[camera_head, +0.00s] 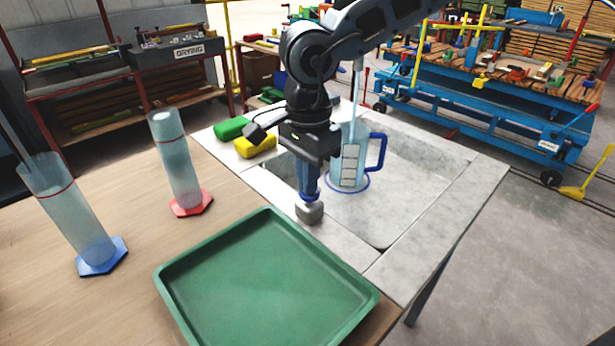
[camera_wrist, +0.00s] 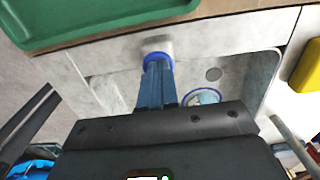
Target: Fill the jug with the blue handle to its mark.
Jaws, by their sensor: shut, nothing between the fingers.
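The clear jug with the blue handle (camera_head: 376,152) stands upright in the sink; its pale scale strip faces me. A narrow pale blue vertical streak (camera_head: 357,90) runs down into its top, and looks like water. I cannot make out the level or the mark. In the wrist view the jug's round blue rim (camera_wrist: 203,97) is partly covered by my gripper's body. My gripper (camera_head: 308,194) points down with its fingers shut and empty. Its tips are at a grey block with a blue ring (camera_wrist: 157,46) on the sink's near edge; I cannot tell whether they touch.
A green tray (camera_head: 265,285) lies in front of the sink. Two tall clear cylinders stand at left, one on a red base (camera_head: 191,203), one on a blue base (camera_head: 101,257). Green (camera_head: 231,128) and yellow (camera_head: 255,146) sponges lie beside the sink. The sink's right side is clear.

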